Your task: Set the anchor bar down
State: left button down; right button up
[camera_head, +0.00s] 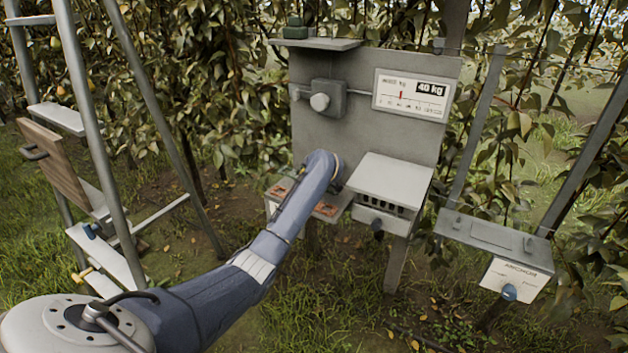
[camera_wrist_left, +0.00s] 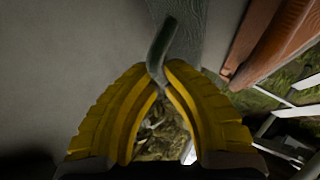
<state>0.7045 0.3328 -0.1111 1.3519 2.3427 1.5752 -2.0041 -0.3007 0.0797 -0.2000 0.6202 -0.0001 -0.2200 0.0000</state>
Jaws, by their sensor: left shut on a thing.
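In the left wrist view, my left gripper (camera_wrist_left: 160,75) has yellow ribbed fingers closed on a dark grey bent bar (camera_wrist_left: 160,45). The bar stands out past the fingertips and curves at its upper end; I cannot tell whether it is free or fixed to something. In the head view my left arm reaches up to the grey board (camera_head: 365,130), and the gripper itself is hidden there. A small stand at the right has a grey top plate (camera_head: 490,234) and a white label box (camera_head: 517,277) that seems to read ANCHOR. My right gripper is not in view.
A white box (camera_head: 391,181) sits right of my arm. A ladder (camera_head: 93,120) stands at the left. Foliage closes off the back; grass lies between the stands.

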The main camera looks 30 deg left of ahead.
pick_arm(q)
jog(key=shift+w+d, duration=0.2)
jog(key=shift+d, duration=0.55)
jog(key=shift+f, duration=1.75)
jog(key=c, duration=1.5)
grip_release()
